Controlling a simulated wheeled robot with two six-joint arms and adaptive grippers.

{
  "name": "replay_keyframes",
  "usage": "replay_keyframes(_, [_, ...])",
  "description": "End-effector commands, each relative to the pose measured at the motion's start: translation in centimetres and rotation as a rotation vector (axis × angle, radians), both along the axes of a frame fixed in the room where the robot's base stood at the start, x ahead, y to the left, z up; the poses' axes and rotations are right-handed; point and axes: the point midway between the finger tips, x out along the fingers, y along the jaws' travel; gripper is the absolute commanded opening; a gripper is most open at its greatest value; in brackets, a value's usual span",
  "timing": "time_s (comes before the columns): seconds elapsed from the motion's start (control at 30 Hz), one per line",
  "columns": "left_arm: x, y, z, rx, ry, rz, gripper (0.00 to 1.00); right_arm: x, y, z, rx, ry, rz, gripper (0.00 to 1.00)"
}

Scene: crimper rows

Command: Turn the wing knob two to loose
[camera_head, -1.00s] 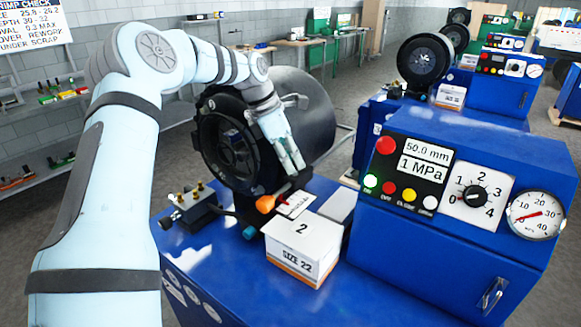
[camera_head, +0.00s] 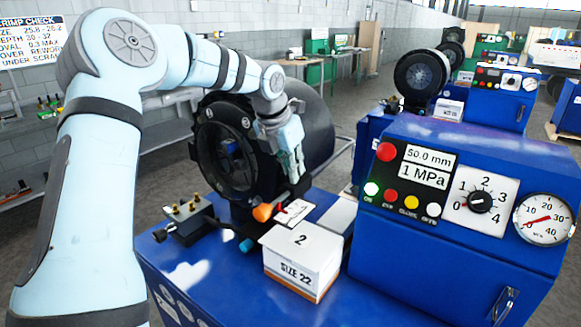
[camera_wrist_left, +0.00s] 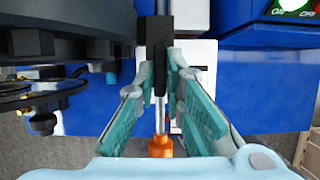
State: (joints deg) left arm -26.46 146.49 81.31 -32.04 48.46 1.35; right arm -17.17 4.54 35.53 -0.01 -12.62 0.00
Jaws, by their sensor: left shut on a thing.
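The wing knob (camera_head: 300,186) is a black piece on the front of the near crimper, beside the box marked 2. My left gripper (camera_head: 293,172) comes down on it from above. In the left wrist view the black wing (camera_wrist_left: 155,45) stands between the two teal fingers (camera_wrist_left: 158,68), which close on it from both sides. A metal rod and an orange tip (camera_wrist_left: 160,146) show below it. In the head view the orange tip (camera_head: 262,212) is left of the knob, and a white label with a red mark (camera_head: 294,211) lies below. My right gripper is not in view.
A white box marked 2 and SIZE 22 (camera_head: 302,262) stands close in front. The black round crimper head (camera_head: 228,150) is left of the gripper. The blue control cabinet (camera_head: 440,250) with dial and gauge is at right. A small brass-pinned block (camera_head: 186,212) sits at left.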

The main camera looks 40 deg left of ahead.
Motion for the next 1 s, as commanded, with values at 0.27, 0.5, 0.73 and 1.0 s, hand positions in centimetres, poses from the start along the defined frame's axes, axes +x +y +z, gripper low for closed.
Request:
replay_keyframes(0.27, [0.2,0.1,0.3,0.003,-0.009,0.021,0.0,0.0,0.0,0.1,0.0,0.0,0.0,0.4])
replay_keyframes(0.5, [0.2,0.1,0.3,0.002,-0.01,0.021,0.12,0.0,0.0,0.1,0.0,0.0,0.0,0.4])
replay_keyframes(0.73, [0.1,0.1,0.2,0.002,-0.006,0.02,0.18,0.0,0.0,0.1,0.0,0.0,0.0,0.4])
replay_keyframes(1.0, [-1.1,-0.1,1.3,-0.002,-0.006,0.019,0.18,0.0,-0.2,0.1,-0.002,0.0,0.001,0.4])
